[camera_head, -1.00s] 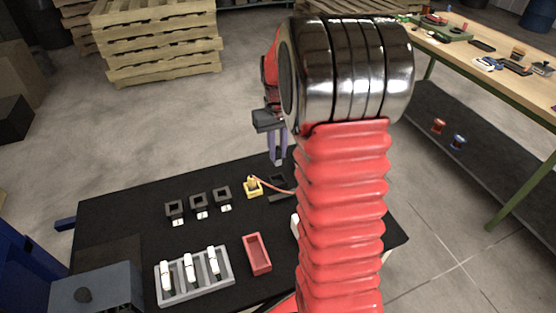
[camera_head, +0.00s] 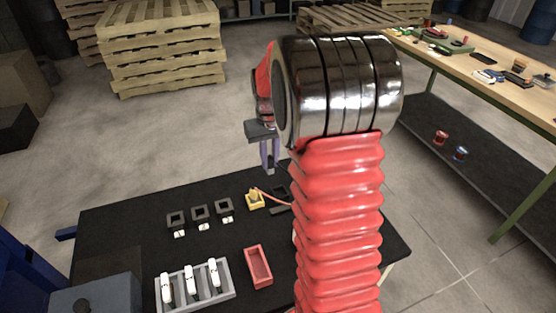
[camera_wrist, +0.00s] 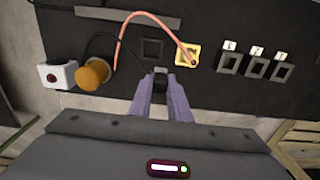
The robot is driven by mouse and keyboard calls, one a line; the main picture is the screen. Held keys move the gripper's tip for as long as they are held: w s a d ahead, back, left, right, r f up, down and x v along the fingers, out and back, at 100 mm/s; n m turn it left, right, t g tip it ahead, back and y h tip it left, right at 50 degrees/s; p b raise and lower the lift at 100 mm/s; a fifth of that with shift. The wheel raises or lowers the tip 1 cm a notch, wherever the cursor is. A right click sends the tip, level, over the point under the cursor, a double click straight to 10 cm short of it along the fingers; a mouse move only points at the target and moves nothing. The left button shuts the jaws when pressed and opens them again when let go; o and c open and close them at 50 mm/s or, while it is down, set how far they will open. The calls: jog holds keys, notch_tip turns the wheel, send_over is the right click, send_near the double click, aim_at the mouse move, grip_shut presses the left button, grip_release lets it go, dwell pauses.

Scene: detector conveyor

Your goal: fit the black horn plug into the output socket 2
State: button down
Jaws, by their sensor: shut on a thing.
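My gripper (camera_wrist: 161,88) has purple fingers shut on a small black plug (camera_wrist: 160,75), with a black cable (camera_wrist: 103,34) looping away to the upper left in the wrist view. The plug's front end is largely hidden. A dark square socket (camera_wrist: 151,48) lies just beyond the plug, with nothing seen in it; I cannot read a number on it. Beside it, a yellow socket (camera_wrist: 187,55) holds the end of a pink cable (camera_wrist: 150,14). In the head view my gripper (camera_head: 270,167) hangs near the table's far edge, behind the yellow socket (camera_head: 255,200).
Three black sockets (camera_wrist: 256,66) with white labels stand in a row. An orange dome (camera_wrist: 93,73) and a white box with a red button (camera_wrist: 57,75) stand opposite. A red tray (camera_head: 248,268) and a grey rack (camera_head: 228,291) with white pieces are nearer my body.

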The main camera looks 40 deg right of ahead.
jog(key=w+a+f+n, duration=0.1)
jog(key=w+a+f, duration=0.1)
jog(key=a, duration=0.5)
jog(key=w+a+f+n, duration=0.2)
jog(key=w+a, duration=0.1)
jog(key=a, duration=0.5)
jog(key=shift+w, duration=0.25)
jog(key=shift+s+d, duration=0.1)
jog(key=shift+s, duration=0.05)
